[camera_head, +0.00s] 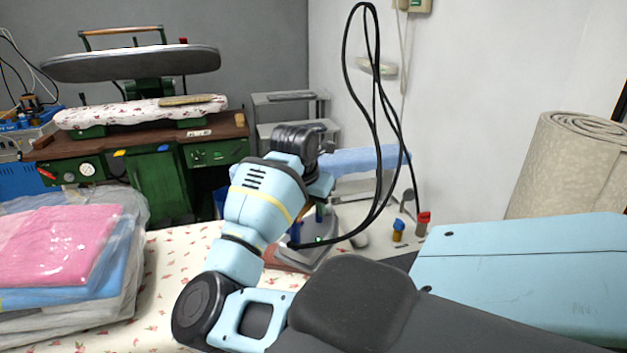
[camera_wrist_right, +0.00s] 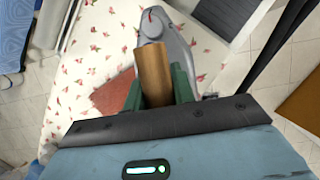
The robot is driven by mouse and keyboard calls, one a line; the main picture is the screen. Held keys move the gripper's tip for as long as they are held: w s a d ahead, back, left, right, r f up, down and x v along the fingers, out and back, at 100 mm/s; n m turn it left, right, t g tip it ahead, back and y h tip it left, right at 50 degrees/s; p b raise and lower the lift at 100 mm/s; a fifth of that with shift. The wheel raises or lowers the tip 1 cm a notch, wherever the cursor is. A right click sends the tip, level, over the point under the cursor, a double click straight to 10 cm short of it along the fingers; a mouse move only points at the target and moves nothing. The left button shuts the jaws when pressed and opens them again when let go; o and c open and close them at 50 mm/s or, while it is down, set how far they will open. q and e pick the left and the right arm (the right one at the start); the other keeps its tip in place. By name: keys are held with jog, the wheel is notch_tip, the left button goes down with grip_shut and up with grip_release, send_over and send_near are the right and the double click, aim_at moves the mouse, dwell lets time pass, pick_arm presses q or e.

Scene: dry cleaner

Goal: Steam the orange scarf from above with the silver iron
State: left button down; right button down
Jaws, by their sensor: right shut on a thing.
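The silver iron (camera_wrist_right: 178,48) is in my right gripper (camera_wrist_right: 157,88), whose green fingers close on its brown wooden handle (camera_wrist_right: 152,72). In the head view the iron (camera_head: 322,232) is partly hidden behind my right arm, over or on the far end of the floral-covered board (camera_head: 180,260); I cannot tell whether it touches the cover. A flat reddish-brown patch (camera_wrist_right: 112,94) lies on the cover beside the iron; I cannot tell whether it is the orange scarf. No clearly orange scarf shows. My left gripper is not in view.
Bagged folded clothes, pink on top (camera_head: 55,245), lie at the left of the board. A black cord (camera_head: 372,110) loops above the iron. A green pressing machine (camera_head: 150,150) stands behind.

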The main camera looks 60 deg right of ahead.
jog(key=shift+d+r, duration=0.1)
jog(key=shift+r, duration=1)
jog(key=shift+r, duration=0.1)
